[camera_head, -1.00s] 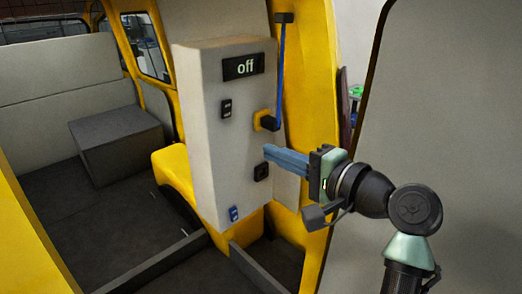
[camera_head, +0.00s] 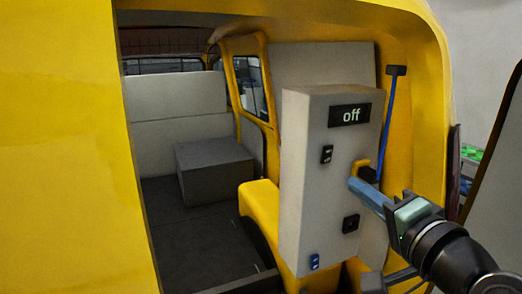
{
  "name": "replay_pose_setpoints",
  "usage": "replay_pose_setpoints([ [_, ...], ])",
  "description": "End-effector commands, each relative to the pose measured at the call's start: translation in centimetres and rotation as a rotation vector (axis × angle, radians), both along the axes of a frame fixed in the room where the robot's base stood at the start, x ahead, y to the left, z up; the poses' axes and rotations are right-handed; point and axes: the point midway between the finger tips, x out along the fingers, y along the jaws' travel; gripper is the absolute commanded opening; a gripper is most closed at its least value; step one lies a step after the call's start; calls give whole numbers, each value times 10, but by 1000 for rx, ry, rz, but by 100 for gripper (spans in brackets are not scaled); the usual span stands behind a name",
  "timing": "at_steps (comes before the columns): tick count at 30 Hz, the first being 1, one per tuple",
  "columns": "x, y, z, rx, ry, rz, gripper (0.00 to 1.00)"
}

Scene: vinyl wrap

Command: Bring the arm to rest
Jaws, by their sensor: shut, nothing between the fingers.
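My gripper (camera_head: 354,183) is at the right of the head view, its long blue fingers shut with nothing between them. The fingers point left and away from me. Their tips overlap the right part of a white box's front face (camera_head: 310,200) in the picture, just below a yellow piece (camera_head: 361,167). I cannot tell whether they touch the box. My arm (camera_head: 455,258) comes in from the lower right corner, and its lower part is outside the picture.
The box carries a display reading "off" (camera_head: 350,115), a black switch (camera_head: 326,154), a black socket (camera_head: 350,223) and a blue switch (camera_head: 314,262). A blue bar (camera_head: 388,125) stands behind it. A yellow vehicle wall (camera_head: 70,150) fills the left. A grey block (camera_head: 214,172) sits inside.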

Motion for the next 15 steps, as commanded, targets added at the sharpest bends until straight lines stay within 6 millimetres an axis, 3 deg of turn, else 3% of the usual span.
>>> replay_pose_setpoints([
  [1, 3, 29, 20, -148, -90, -30, 0],
  [3, -1, 61, 55, -363, -233, -106, 0],
  [6, -29, 105, 110, -635, -451, -237, 0],
  [10, -80, 145, 165, -869, -674, -413, 0],
  [15, -135, 170, 203, -1018, -836, -584, 0],
])
